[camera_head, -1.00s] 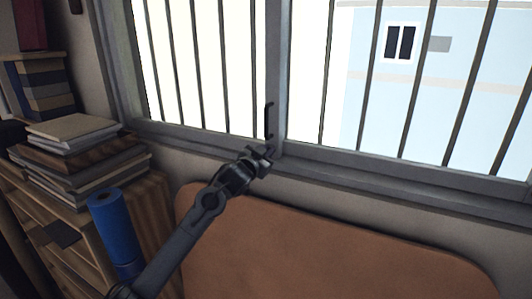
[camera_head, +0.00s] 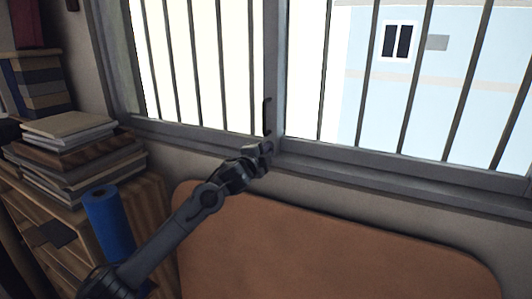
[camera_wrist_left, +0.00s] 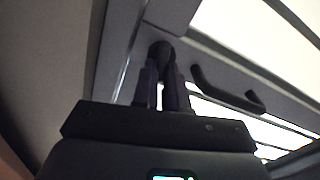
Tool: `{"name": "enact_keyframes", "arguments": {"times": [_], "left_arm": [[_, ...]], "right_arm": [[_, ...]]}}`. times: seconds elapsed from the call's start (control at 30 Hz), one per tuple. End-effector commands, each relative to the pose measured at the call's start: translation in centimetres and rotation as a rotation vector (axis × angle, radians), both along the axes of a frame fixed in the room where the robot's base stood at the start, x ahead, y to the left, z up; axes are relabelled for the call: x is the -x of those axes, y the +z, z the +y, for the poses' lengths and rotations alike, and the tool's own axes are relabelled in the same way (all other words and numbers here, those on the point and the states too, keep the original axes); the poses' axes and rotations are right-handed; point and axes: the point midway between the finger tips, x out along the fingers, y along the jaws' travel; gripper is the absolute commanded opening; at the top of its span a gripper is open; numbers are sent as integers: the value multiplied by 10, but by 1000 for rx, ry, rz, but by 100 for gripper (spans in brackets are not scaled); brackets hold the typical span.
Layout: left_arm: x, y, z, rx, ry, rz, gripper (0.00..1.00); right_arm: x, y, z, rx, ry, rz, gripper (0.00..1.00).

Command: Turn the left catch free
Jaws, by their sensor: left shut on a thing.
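My left gripper (camera_head: 264,150) is at the bottom of the window's middle upright, just below the dark pull handle (camera_head: 267,117). In the left wrist view my left gripper (camera_wrist_left: 160,72) has its two fingers close together on a small dark rounded catch (camera_wrist_left: 161,50) on the window frame. The fingers hide the catch's lower part, so how far it is turned cannot be told. In the head view the gripper covers the catch. The pull handle also shows in the left wrist view (camera_wrist_left: 228,90), right of the fingers and apart from them. My right gripper is not in view.
A barred window fills the back, with its sill (camera_head: 400,182) running across below. A brown padded panel (camera_head: 330,245) stands under it. Stacked books (camera_head: 75,155) and a blue roll (camera_head: 108,222) are at the left, beside my left arm.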

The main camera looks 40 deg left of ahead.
Motion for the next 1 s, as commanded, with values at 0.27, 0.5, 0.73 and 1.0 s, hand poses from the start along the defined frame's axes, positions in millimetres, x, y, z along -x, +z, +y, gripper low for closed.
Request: {"name": "enact_keyframes", "arguments": {"times": [0.27,0.5,0.73,1.0], "left_arm": [[0,-2,0,-168,0,34,0],[0,-2,0,-237,0,48,0],[0,-2,0,-254,0,51,0],[0,-2,0,-254,-1,51,0]], "right_arm": [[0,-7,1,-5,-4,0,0],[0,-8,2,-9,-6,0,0],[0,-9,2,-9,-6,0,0],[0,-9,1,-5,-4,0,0]]}}
